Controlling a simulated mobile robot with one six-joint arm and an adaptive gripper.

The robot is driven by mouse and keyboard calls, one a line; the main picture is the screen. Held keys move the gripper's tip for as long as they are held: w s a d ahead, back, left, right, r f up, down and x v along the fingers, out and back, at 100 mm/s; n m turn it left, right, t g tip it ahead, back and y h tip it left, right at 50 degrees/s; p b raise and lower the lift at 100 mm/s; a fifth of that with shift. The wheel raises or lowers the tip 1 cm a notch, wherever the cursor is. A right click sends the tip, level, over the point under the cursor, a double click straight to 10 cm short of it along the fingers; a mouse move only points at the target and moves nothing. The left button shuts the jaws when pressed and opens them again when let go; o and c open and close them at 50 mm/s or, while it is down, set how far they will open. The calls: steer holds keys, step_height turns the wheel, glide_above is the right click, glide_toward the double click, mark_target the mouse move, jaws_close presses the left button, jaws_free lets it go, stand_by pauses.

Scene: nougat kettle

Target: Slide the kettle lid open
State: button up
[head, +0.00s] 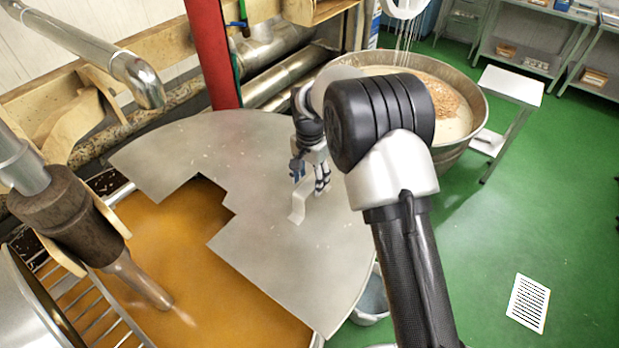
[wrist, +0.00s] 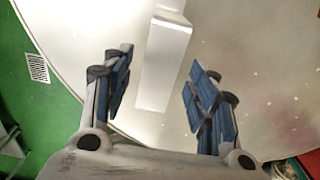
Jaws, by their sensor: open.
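The kettle lid (head: 265,262) is a flat grey metal plate with a stepped edge, lying over the kettle. To its left the opening shows golden-brown liquid (head: 175,240). A pale bent-strip handle (head: 298,206) stands on the lid. My gripper (head: 309,178) is above the lid at the handle's far end, pointing down. In the wrist view my gripper (wrist: 160,72) is open, with the handle (wrist: 162,65) between the lines of its two blue-padded fingers. Gaps show on both sides, and neither finger appears to touch it. The handle's depth between the fingers is hard to tell.
A wooden-sleeved pipe (head: 65,210) reaches over the opening at left. A red column (head: 210,55) stands behind the lid. A large bowl (head: 470,105) of pale and brown contents is behind my arm.

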step_height(320, 180, up, 12)
stand_by(0.5)
steer(key=s+d+r+n+t+b, duration=0.1)
steer(key=s+d+r+n+b, duration=0.1)
steer(key=s+d+b, duration=0.5)
steer(key=s+d+r+n+t+b, duration=0.1)
steer(key=s+d+r+b, duration=0.2)
steer(key=s, duration=0.6)
steer(key=s+d+f+n+t+b, duration=0.1)
steer(key=s+d+f+n+b, duration=0.1)
steer(key=s+f, duration=0.4)
steer(key=s+d+f+n+t+b, duration=0.1)
steer(key=s+d+f+b, duration=0.3)
steer(key=s, duration=0.8)
steer(key=shift+s+d+f+n+t+b, duration=0.2)
steer(key=shift+d+f+n+t+b, duration=0.15)
steer(key=shift+f+b, duration=0.65)
steer(key=shift+c, duration=0.2)
